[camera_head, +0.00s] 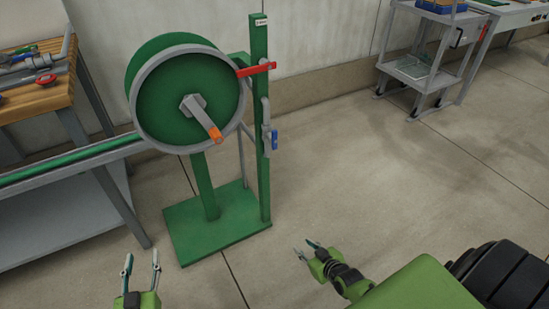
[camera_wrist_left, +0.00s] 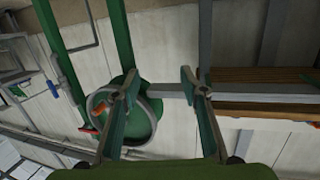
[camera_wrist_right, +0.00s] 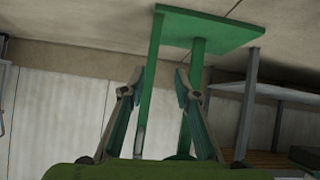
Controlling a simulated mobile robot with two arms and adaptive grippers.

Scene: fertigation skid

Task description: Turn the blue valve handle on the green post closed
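The green post (camera_head: 260,185) stands upright on a green base plate. The blue valve handle (camera_head: 274,140) sits on a grey pipe (camera_head: 265,115) at the post's right side and points roughly up and down, along the pipe. It also shows in the left wrist view (camera_wrist_left: 53,88). My left gripper (camera_head: 141,266) is open and empty at the lower left, well away from the handle. My right gripper (camera_head: 306,249) is open and empty, low and to the right of the post. The right wrist view shows the post, but I cannot make out the blue handle there.
A red lever (camera_head: 256,68) sticks out higher on the post. A large green reel (camera_head: 187,95) with an orange-tipped crank stands left of it. A wooden-topped bench (camera_head: 40,95) is at the left, a grey cart (camera_head: 425,75) at the back right. The floor right of the post is clear.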

